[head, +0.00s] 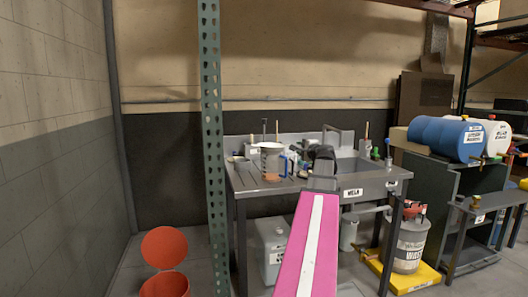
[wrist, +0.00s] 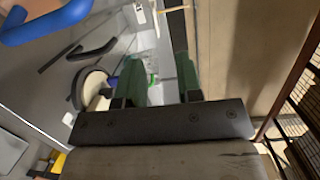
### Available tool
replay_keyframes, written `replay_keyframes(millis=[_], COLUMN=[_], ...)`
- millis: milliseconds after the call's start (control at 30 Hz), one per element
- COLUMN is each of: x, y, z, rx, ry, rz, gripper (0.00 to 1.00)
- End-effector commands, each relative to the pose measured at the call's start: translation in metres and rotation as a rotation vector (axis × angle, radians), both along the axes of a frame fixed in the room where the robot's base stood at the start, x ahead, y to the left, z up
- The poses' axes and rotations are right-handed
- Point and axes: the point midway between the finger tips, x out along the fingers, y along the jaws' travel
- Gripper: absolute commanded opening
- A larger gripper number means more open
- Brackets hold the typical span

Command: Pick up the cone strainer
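I cannot surely pick out the cone strainer in either view. A round cream item with a dark rim (wrist: 93,88) lies left of my fingers in the wrist view; I cannot tell whether it is the strainer. My gripper (wrist: 158,75) shows two dark green fingers with a clear gap between them, and nothing is visibly held. In the head view my gripper (head: 322,154) is a dark shape over the sink bench and hides part of what stands there.
The metal sink bench (head: 260,185) carries a pale container (head: 271,161) and small bottles. A green post (head: 210,120) stands at its left. An open red bin (head: 165,285) is on the floor. At right are a labelled drum (head: 408,245) and a blue barrel (head: 437,137).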

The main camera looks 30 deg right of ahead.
Motion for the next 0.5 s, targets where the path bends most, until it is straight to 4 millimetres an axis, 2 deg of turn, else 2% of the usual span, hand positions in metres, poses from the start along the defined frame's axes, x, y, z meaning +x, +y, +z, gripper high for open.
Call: replay_keyframes(millis=[167, 333, 500], x=[0.018, 0.044, 0.056], y=[-0.003, -0.003, -0.003], z=[0.000, -0.001, -0.002], rx=[0.001, 0.000, -0.001], ry=[-0.002, -0.001, 0.000], rz=[0.000, 0.001, -0.001], gripper=[0.33, 0.33, 0.33])
